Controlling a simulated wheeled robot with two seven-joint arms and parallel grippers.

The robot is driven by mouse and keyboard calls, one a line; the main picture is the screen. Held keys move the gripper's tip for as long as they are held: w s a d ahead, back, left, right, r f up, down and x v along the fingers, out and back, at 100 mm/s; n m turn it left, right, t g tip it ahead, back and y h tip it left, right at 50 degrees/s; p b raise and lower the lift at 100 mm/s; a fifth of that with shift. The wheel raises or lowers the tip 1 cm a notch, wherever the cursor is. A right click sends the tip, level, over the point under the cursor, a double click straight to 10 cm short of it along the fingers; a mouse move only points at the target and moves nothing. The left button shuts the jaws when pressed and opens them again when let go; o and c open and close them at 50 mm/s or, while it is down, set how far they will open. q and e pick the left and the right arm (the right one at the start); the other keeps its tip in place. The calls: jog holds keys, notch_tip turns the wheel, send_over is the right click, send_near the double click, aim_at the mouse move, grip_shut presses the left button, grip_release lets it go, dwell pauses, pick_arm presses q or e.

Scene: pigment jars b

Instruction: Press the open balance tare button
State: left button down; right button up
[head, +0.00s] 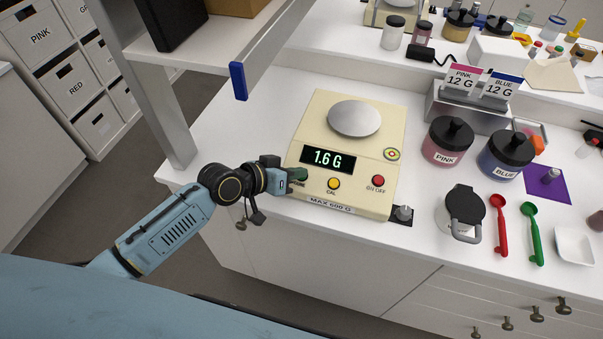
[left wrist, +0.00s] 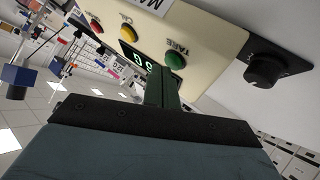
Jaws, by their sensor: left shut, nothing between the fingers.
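The open balance (head: 345,108) is a cream box with a round metal pan (head: 354,118) and a lit display (head: 327,158) reading 1.6 G. The pan is empty. Its green TARE button (left wrist: 175,61) shows in the left wrist view, right beside the tips of my left gripper (left wrist: 162,72). My right gripper is not in view.
The yellow CAL button (head: 333,183) and red ON/OFF button (head: 378,181) lie to the right. A shelf post (head: 155,90) rises at left.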

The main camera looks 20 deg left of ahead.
pick_arm(q)
jog(key=shift+w+f, duration=0.1)
jog(key=shift+f, duration=0.2)
jog(key=shift+r, duration=0.1)
dwell(0.3)
jog(key=shift+s+r+p, duration=0.35)
jog(key=shift+r+p, duration=0.45)
jog(key=shift+p, duration=0.05)
jog(key=r+p, duration=0.1)
jog(key=s+r+p, duration=0.1)
jog(key=r+p, duration=0.2)
jog(key=s+r+p, duration=0.1)
jog(key=p, duration=0.1)
jog(key=shift+r, duration=0.3)
dwell(0.4)
